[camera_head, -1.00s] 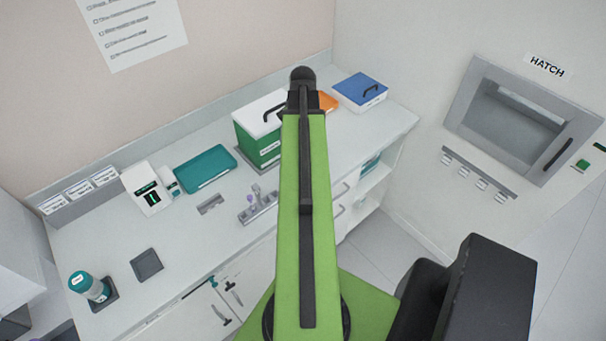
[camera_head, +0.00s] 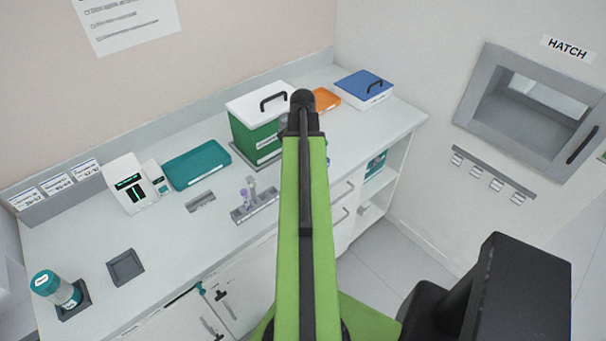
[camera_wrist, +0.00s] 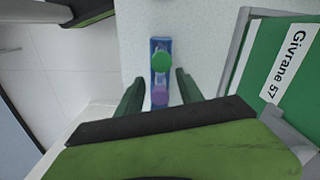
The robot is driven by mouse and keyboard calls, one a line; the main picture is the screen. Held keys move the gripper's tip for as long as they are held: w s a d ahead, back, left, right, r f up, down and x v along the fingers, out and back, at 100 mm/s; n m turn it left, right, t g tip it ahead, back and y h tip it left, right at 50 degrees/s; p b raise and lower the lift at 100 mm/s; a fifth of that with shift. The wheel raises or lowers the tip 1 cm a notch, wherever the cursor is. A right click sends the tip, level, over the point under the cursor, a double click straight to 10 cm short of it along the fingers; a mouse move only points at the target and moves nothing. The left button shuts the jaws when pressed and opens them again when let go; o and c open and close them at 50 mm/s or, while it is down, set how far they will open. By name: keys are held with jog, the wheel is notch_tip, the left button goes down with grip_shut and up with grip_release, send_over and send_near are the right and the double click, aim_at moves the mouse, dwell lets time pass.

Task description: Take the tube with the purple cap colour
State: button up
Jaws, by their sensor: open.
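In the wrist view a narrow blue holder (camera_wrist: 161,45) stands on the white counter. My gripper (camera_wrist: 160,78) is open, with one dark green finger on each side of the holder. The tube bodies below the caps are hidden. In the head view my arm covers the gripper and most of this spot.
A green box labelled "Givrane 57" (camera_wrist: 285,75) stands close to the right of my fingers. The head view shows a grey rack (camera_head: 262,207) with pale purplish items, a teal tray (camera_head: 196,167), a blue-lidded box (camera_head: 362,86) and a teal-capped bottle (camera_head: 58,288). Floor shows past the counter edge.

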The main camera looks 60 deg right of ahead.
jog(key=shift+f, duration=0.65)
jog(key=shift+r, duration=0.15)
grip_shut()
notch_tip(320, 180, up, 18)
jog(key=p, duration=1.8)
